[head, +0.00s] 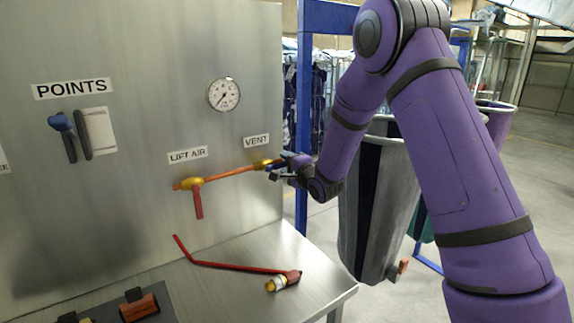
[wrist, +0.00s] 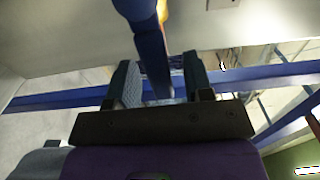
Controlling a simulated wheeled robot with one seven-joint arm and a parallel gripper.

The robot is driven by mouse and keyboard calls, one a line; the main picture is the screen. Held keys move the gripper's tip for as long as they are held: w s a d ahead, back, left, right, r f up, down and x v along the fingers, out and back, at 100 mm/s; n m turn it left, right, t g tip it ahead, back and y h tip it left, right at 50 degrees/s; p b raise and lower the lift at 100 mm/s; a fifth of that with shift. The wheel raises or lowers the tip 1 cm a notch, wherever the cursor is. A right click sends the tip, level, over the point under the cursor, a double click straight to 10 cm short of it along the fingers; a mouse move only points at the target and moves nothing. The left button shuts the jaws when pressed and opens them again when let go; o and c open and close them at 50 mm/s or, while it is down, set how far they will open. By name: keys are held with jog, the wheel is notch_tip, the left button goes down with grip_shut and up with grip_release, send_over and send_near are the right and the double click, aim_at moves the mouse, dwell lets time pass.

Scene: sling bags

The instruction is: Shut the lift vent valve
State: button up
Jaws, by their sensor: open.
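The lift vent valve (head: 263,164) is a yellow body under the VENT label (head: 256,141), at the right end of an orange pipe on the steel panel. Its blue lever reaches right, towards my gripper (head: 281,172), which partly hides it in the head view. In the wrist view the blue lever (wrist: 149,45) comes down from the yellow body at the top edge. Its lower end lies between the two fingers of my gripper (wrist: 160,82). The fingers are open, with gaps beside the lever. Whether either finger touches it I cannot tell.
The LIFT AIR valve (head: 190,184) has a red lever (head: 198,203) hanging down. A bent red bar (head: 235,268) lies on the steel bench (head: 230,295) below. A gauge (head: 223,94) and a POINTS switch (head: 68,135) are on the panel. Grey bag (head: 372,215) hangs right.

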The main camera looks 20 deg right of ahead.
grip_shut()
dwell(0.3)
jog(key=s+a+f+m, duration=0.2)
jog(key=a+f+m, duration=0.4)
jog(key=m, duration=1.2)
jog(key=shift+a+f, duration=0.2)
jog(key=shift+f, duration=0.15)
dwell(0.4)
grip_release()
